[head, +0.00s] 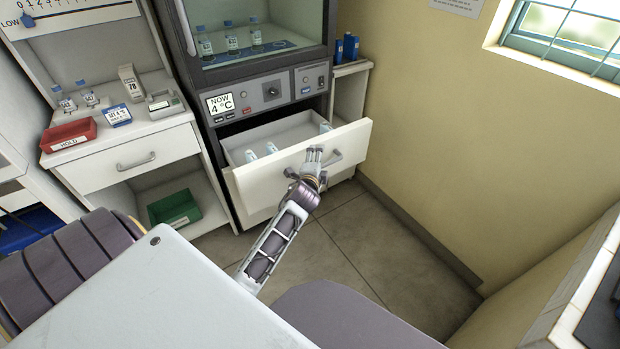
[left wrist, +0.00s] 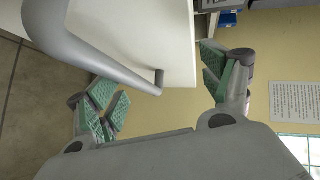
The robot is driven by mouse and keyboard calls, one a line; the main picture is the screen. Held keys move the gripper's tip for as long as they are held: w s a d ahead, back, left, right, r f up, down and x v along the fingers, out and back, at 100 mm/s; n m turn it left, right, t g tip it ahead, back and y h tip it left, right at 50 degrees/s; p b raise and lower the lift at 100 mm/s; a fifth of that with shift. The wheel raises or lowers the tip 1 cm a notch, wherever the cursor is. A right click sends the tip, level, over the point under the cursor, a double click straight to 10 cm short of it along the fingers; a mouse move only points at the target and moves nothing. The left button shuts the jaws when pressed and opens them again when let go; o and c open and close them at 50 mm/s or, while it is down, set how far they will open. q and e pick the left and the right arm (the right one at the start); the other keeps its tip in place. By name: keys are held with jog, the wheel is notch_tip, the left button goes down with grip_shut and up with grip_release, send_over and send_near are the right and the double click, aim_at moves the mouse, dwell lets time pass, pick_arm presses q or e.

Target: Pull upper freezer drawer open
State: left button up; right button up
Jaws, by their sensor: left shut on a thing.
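The white upper drawer (head: 263,186) under the dark cabinet's control panel stands pulled out in the head view, with a few small bottles inside. Its grey handle (head: 335,157) is on the front, partly covered by my gripper. My left gripper (head: 314,154) is at this handle and shut on it. In the left wrist view, the curved grey handle (left wrist: 100,61) runs in front of the white drawer front (left wrist: 165,35), near my green-padded fingers (left wrist: 163,90). The exact finger contact is hard to make out. My right gripper is not in view.
A panel (head: 273,92) reading 4 °C sits above the drawer. To the left are a white side drawer (head: 125,163), a red tray (head: 68,135) and a green bin (head: 174,209). A yellow wall (head: 440,120) is at the right. Tiled floor (head: 385,245) is clear before the drawer.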

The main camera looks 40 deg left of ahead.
pick_arm(q)
jog(key=shift+o, duration=0.2)
jog(key=shift+s+d+r+p, duration=0.1)
jog(key=shift+s+r+p, duration=0.15)
jog(key=shift+s+r, duration=0.4)
jog(key=shift+s+r+p, duration=0.2)
jog(key=shift+s+r, duration=0.1)
jog(key=shift+r, duration=0.5)
jog(key=shift+v, duration=0.8)
jog(key=c, duration=0.6)
jog(key=s+d+p, duration=0.2)
jog(key=s+d, duration=0.1)
jog(key=s, duration=0.5)
jog(key=shift+d+r, duration=0.2)
jog(key=shift+d, duration=0.15)
jog(key=shift+s, duration=0.1)
jog(key=shift+p, duration=0.3)
